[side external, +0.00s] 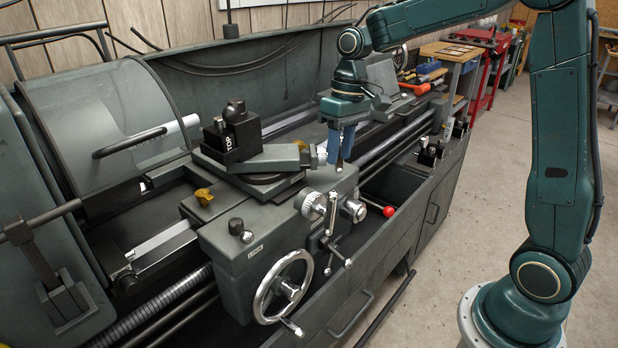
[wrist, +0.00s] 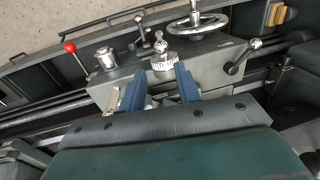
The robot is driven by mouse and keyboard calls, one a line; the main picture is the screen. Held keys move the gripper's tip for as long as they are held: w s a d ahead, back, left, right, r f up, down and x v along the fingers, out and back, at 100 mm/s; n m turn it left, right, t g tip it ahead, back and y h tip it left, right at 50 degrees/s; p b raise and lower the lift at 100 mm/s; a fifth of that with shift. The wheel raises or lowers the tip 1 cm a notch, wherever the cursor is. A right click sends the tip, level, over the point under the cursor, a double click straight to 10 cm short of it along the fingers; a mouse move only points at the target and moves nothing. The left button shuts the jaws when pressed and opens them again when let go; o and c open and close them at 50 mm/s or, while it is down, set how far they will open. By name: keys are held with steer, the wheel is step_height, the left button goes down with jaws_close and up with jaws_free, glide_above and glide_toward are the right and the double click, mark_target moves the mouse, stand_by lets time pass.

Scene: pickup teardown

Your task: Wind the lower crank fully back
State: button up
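The lower crank (side external: 332,214) is a silver handle on the front of the dark grey carriage, beside a graduated dial (side external: 313,205). In the wrist view, a silver crank with a ball end (wrist: 160,40) and a white graduated dial (wrist: 164,66) show just beyond my fingers. My gripper (side external: 341,150) has blue fingers and points down, above and slightly right of the lower crank in the side view. In the wrist view my gripper (wrist: 160,84) is open, its two fingers well apart with nothing held between them. In the side view it partly hides the upper slide's end.
A large silver handwheel (side external: 284,287) is at the carriage's lower front. A red-tipped lever (side external: 388,211) sticks out at right, and a silver knob (side external: 355,210) is beside the crank. The black tool post (side external: 238,130) stands on the upper slide. The open chip tray lies below.

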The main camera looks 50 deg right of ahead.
steer(key=s+a+r+t+h, duration=0.1)
steer(key=s+a+r+t, duration=0.1)
steer(key=s, duration=0.9)
steer(key=s+a+r+t, duration=0.2)
steer(key=s+r+t, duration=0.1)
steer(key=s, duration=0.7)
steer(key=shift+s+r+t+h, duration=0.3)
steer(key=shift+s+r+h, duration=0.05)
steer(key=shift+s+h, duration=0.05)
stand_by(0.4)
steer(key=shift+w, duration=0.15)
stand_by(0.4)
